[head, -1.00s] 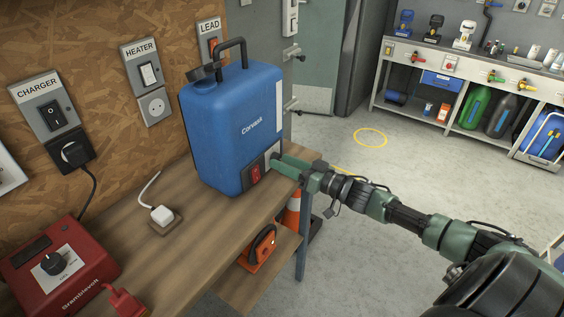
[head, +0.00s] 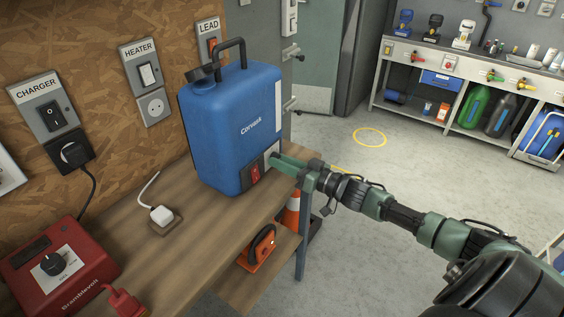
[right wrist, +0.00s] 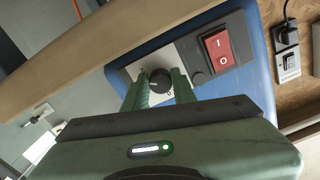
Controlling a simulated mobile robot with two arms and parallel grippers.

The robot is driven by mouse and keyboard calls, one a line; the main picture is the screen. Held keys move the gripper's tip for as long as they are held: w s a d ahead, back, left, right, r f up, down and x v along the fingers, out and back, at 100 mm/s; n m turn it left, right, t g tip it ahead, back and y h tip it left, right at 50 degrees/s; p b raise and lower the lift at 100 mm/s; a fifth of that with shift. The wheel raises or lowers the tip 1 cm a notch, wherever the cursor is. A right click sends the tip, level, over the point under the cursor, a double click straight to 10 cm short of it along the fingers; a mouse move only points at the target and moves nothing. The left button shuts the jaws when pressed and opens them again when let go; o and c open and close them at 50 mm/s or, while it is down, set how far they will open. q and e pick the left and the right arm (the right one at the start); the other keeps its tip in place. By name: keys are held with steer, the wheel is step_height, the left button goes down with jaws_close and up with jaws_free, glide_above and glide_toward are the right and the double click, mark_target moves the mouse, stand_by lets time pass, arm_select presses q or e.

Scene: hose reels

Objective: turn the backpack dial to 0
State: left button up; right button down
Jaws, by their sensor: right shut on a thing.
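The blue backpack (head: 225,125), marked "Convass", stands upright on the wooden bench. Its lower front panel has a red rocker switch (head: 255,174), which also shows in the right wrist view (right wrist: 218,48) with I and O marks. The black dial (right wrist: 159,81) sits on the grey panel left of that switch in the right wrist view. My right gripper (head: 275,158) is at the panel, its fingers either side of the dial and shut on it. A "0" mark shows beside the dial; the pointer's exact setting is hard to read. The left gripper is not in view.
The wooden bench (head: 200,235) also bears a red charger box (head: 62,270) and a white plug (head: 161,215). An orange reel (head: 258,247) is on the lower shelf. The wall has charger, heater and lead switches. Open floor lies right of the bench.

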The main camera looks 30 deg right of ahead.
steer(key=n, duration=0.5)
steer(key=shift+d+n, duration=0.1)
steer(key=shift+n, duration=0.2)
steer(key=n, duration=0.3)
steer(key=shift+w+n, duration=0.1)
steer(key=shift+n, duration=0.2)
steer(key=n, duration=0.2)
steer(key=shift+d+n, duration=0.1)
steer(key=shift+n, duration=0.2)
steer(key=n+b, duration=0.1)
steer(key=n, duration=0.1)
steer(key=shift+n, duration=0.4)
steer(key=n+b, duration=0.1)
steer(key=n, duration=0.2)
steer(key=shift+n, duration=0.4)
steer(key=n+b, duration=0.2)
steer(key=n, duration=0.3)
steer(key=shift+r+n+b, duration=0.15)
steer(key=shift+n+b, duration=0.15)
steer(key=shift+n, duration=0.1)
steer(key=c, duration=1.1)
jaws_free()
steer(key=shift+c, duration=0.2)
